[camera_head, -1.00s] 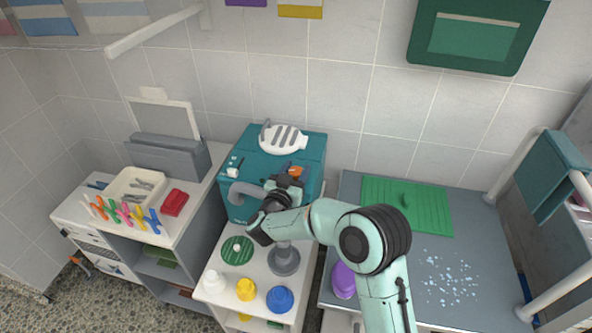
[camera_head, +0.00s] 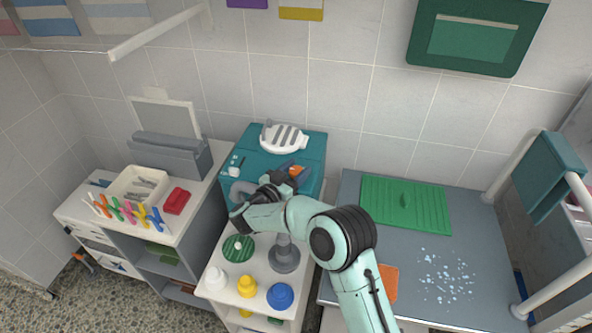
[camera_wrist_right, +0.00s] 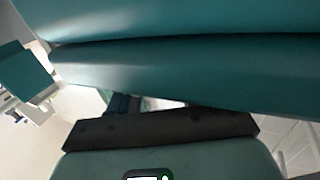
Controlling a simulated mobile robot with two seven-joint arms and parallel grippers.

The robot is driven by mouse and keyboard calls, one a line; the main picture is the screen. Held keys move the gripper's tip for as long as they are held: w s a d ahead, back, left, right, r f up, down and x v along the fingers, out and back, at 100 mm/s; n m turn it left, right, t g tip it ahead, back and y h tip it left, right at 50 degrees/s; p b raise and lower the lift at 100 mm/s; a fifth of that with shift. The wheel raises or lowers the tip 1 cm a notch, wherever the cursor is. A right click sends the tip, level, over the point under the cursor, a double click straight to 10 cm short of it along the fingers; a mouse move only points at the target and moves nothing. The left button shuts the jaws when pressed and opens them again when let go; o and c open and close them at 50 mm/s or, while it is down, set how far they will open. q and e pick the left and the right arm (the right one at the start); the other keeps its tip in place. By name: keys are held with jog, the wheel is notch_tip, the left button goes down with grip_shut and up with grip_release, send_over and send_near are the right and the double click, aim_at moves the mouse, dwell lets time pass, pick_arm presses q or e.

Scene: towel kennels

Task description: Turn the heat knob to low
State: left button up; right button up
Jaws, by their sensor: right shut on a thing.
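The teal dryer box (camera_head: 310,147) stands at the back of the white cart, with a white slatted piece on top. My right gripper (camera_head: 291,177) is at the right part of its front face, beside a small orange patch (camera_head: 297,170). It is shut on what appears to be the heat knob; the fingers hide the knob, and its setting cannot be read. In the right wrist view, the teal casing (camera_wrist_right: 180,75) fills the upper part, close to the dark gripper. A small white control (camera_head: 234,171) shows on the left of the front. My left gripper is out of view.
The white cart (camera_head: 225,268) holds a green striped disc (camera_head: 238,247), a grey stand (camera_head: 284,258) and white, yellow and blue-topped bottles. A grey table (camera_head: 470,230) with a green mat (camera_head: 425,207) is right. A counter with a tray (camera_head: 142,185) is left.

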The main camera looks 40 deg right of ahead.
jog(key=o, duration=0.9)
jog(key=shift+d, duration=0.1)
jog(key=shift+o, duration=0.2)
jog(key=v, duration=1.3)
jog(key=shift+a, duration=0.2)
jog(key=shift+r, duration=0.1)
